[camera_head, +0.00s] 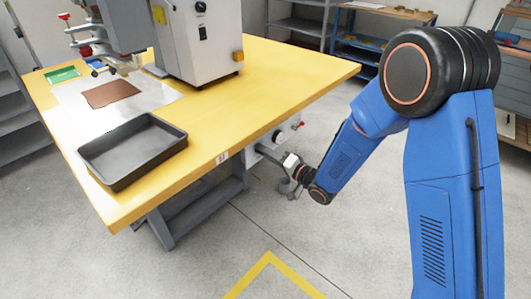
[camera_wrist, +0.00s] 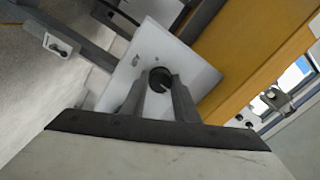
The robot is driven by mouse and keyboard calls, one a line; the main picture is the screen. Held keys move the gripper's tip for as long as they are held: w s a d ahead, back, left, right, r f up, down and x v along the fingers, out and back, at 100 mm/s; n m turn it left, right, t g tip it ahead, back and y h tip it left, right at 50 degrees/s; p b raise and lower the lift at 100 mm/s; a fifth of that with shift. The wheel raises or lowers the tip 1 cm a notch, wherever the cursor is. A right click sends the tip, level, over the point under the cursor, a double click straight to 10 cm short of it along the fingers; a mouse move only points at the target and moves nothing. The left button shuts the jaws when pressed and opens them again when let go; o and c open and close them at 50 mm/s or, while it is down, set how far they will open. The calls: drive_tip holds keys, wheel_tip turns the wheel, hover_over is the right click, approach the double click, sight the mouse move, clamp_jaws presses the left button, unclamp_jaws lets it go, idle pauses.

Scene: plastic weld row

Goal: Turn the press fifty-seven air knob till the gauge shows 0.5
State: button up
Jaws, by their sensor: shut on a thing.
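A black round knob (camera_wrist: 160,74) with a pale mark on its face sits on a white plate (camera_wrist: 190,60) in the wrist view. My gripper (camera_wrist: 160,84) is shut on the knob, one grey finger on each side. In the head view my gripper (camera_head: 264,150) reaches to a grey box (camera_head: 284,137) under the table's right edge; the knob is hidden there. A small dark round face (camera_head: 277,136), perhaps the gauge, shows on this box. It is too small to read, and no gauge reading shows in the wrist view.
The yellow-topped table (camera_head: 280,75) carries a black tray (camera_head: 133,150), a brown sheet (camera_head: 110,93) and a white press machine (camera_head: 205,45). A red-tipped part (camera_head: 298,125) sticks out beside the gripper. Shelves stand behind. The floor in front is clear.

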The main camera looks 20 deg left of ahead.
drive_tip(key=shift+m, duration=0.4)
drive_tip(key=o, duration=1.1)
drive_tip(key=shift+d, duration=0.1)
drive_tip(key=shift+c, duration=0.2)
